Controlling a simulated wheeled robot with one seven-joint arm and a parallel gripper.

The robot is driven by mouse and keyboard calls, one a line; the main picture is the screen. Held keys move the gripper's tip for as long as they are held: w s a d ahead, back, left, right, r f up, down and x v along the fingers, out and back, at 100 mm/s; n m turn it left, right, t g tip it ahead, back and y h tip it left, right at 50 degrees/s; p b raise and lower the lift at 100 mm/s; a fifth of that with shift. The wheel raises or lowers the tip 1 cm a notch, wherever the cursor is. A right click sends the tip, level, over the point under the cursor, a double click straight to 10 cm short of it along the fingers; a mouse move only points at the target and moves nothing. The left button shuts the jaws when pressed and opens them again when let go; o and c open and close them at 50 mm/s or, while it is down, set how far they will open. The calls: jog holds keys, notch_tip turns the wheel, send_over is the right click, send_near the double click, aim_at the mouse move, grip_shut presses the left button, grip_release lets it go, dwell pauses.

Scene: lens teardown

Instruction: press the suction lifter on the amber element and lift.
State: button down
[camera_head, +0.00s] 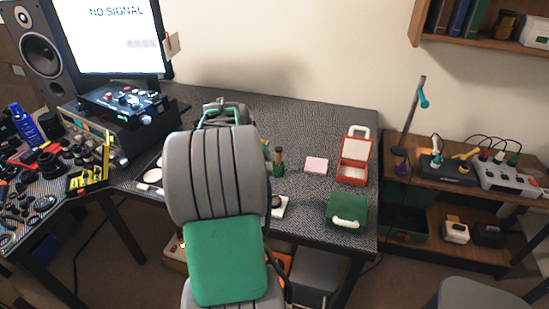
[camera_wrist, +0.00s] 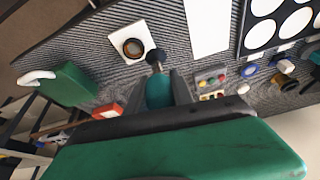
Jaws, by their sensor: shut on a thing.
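In the wrist view my gripper (camera_wrist: 159,80) is shut on the suction lifter (camera_wrist: 158,92), which has a green body and a black round cup at its tip. The lifter's cup is beside a white square block (camera_wrist: 117,40) with a dark ring on it. A brownish amber round element (camera_wrist: 133,47) shows inside the ring. The cup appears apart from the element, to its lower right in the picture; its height above the table I cannot tell. In the head view the white block (camera_head: 281,211) shows partly beside my arm, which hides my gripper and the lifter.
A green case with a white handle (camera_head: 347,212), an open red case (camera_head: 356,160) and a pink block (camera_head: 316,164) stand on the table's right part. A tray with white circles (camera_wrist: 264,33) and a white sheet (camera_wrist: 207,28) lie across the wrist view's top.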

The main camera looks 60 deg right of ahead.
jog(key=s+d+m, duration=0.2)
jog(key=s+d, duration=0.2)
jog(key=s, duration=0.2)
jog(key=shift+g, duration=0.4)
notch_tip(320, 180, down, 8)
jog(key=b, duration=0.4)
jog(key=shift+w+a+f, duration=0.15)
jog(key=shift+f, duration=0.05)
jog(key=shift+a, duration=0.15)
jog(key=shift+f+b, duration=0.65)
jog(key=shift+b, duration=0.05)
dwell(0.9)
notch_tip(320, 180, up, 11)
jog(key=p, duration=0.6)
jog(key=shift+p, duration=0.4)
dwell(0.4)
